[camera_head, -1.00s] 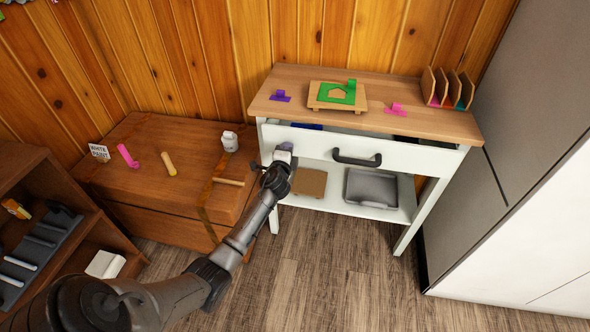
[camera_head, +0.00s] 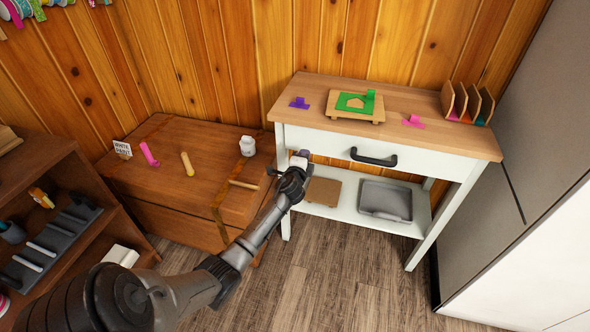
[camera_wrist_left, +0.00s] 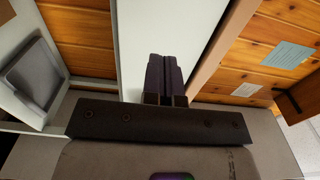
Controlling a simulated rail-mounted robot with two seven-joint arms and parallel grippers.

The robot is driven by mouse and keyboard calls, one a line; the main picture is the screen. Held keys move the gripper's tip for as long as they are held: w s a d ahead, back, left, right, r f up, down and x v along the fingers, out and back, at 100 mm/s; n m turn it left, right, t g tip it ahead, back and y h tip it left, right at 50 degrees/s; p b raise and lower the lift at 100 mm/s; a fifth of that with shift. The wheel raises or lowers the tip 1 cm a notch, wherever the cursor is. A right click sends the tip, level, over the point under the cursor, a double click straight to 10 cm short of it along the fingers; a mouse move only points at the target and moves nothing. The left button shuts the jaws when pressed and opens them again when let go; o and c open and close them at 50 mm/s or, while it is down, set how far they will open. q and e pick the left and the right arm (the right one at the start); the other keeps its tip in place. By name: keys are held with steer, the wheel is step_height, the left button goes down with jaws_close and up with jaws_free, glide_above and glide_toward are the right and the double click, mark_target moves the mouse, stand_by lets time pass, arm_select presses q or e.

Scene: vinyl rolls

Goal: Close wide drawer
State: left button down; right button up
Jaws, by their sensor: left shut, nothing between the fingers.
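The wide drawer (camera_head: 420,162) is the white front with a black bar handle (camera_head: 373,157) under the wooden top of a small white table. Its front now looks flush under the tabletop, with no opening showing above it. My left gripper (camera_head: 301,157) is at the left end of the drawer front, left of the handle. In the left wrist view the shut fingers (camera_wrist_left: 166,78) point at the white drawer front (camera_wrist_left: 165,28) and look close to it or touching it; contact cannot be told. They hold nothing. My right gripper is not in view.
On the tabletop (camera_head: 300,89) are a green stencil on a wooden stand (camera_head: 357,105), purple and pink pieces and a wooden rack (camera_head: 467,103). A lower shelf holds a grey tray (camera_head: 385,199). A brown chest (camera_head: 190,190) stands left, a grey cabinet (camera_head: 520,190) right.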

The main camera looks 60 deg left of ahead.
arm_select(q)
steer(key=v, duration=0.9)
